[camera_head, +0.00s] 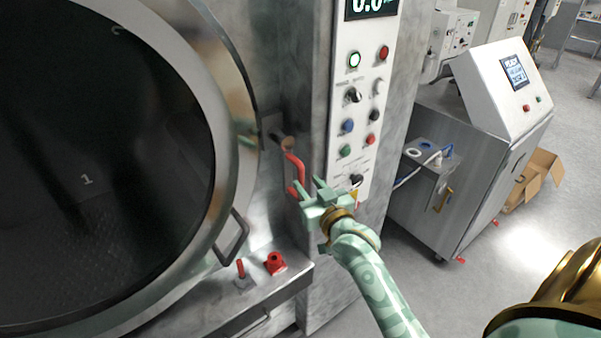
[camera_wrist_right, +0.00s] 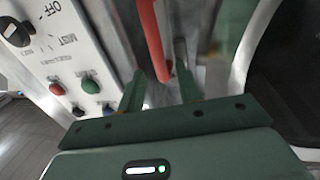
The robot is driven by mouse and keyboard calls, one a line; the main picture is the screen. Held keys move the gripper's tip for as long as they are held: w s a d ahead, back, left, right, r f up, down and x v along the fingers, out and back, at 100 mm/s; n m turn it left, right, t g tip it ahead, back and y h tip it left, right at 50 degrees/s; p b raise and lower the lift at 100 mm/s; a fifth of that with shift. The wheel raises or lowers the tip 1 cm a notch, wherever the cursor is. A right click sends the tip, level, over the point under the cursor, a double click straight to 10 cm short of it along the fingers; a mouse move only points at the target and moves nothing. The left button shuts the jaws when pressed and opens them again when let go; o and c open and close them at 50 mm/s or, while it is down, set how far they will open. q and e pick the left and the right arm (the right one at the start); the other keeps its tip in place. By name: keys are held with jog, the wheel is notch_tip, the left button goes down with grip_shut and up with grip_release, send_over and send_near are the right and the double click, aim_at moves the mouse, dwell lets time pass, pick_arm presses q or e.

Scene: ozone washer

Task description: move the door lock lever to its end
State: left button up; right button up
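The red door lock lever (camera_head: 297,172) hangs down from a pivot on the machine's front, between the round door and the control panel. Its upper part is bent, and its lower end is beside my right gripper (camera_head: 306,188). The right wrist view shows the red lever (camera_wrist_right: 152,42) coming down between the two green fingers of the right gripper (camera_wrist_right: 160,85). The fingers are apart, with visible space on both sides of the lever; I cannot tell whether either touches it. My left gripper is not in view.
The large round door (camera_head: 236,170) with dark glass fills the left, with a handle (camera_head: 233,238) at its lower right. The button panel (camera_head: 362,110) is right of the lever. Red fittings (camera_head: 275,262) sit on the ledge below. A steel cabinet (camera_head: 440,200) stands at right.

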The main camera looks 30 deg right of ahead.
aim_at(302, 177)
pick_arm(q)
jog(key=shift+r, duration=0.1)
pick_arm(e)
jog(key=w, duration=0.5)
jog(key=shift+d, duration=0.3)
grip_shut()
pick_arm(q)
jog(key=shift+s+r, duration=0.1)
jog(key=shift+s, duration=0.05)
